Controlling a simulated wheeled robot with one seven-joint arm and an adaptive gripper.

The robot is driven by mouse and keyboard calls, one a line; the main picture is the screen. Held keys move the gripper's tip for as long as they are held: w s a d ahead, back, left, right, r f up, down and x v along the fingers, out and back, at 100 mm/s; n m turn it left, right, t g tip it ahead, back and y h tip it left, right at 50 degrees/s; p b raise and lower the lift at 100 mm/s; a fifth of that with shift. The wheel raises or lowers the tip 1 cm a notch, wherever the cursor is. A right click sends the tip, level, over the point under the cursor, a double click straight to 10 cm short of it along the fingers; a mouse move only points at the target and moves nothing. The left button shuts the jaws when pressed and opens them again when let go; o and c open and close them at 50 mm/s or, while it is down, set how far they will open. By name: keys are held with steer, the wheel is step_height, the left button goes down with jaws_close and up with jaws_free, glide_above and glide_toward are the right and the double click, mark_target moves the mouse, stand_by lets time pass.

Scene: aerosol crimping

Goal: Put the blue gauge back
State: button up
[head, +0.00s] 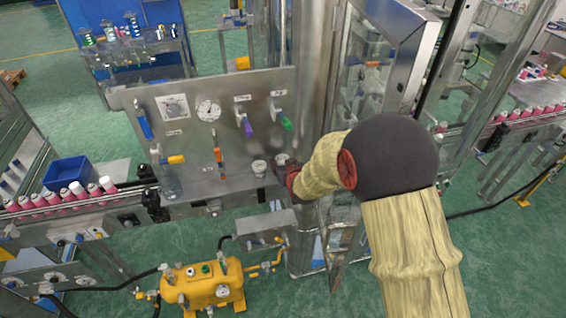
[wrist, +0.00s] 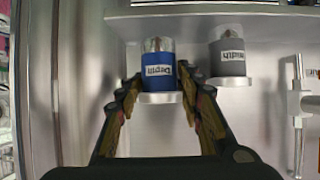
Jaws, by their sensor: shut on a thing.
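The blue gauge (wrist: 158,73) is a short cylinder with a white label that reads upside down in the wrist view. My gripper (wrist: 159,80) is shut on it, one finger on each side. The gauge is upright, over or on a small round pale holder (wrist: 160,98); I cannot tell whether its base touches. In the head view my arm reaches to the lower right of the steel panel (head: 180,165), and the blue gauge is not distinguishable there.
A grey gauge (wrist: 227,57) stands on a matching holder (wrist: 231,81) just right of the blue one. A white vertical fitting (wrist: 299,110) is farther right. In the head view, the panel carries a dial (head: 208,110) and several valve handles; a conveyor with pink cans (head: 60,200) is at left.

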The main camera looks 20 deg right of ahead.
steer(key=shift+w+d+f+p, duration=0.1)
steer(key=shift+w+f+p, duration=0.2)
steer(key=shift+f, duration=0.2)
steer(key=shift+s, duration=0.1)
steer(key=shift+f, duration=0.15)
steer(key=o, duration=1.3)
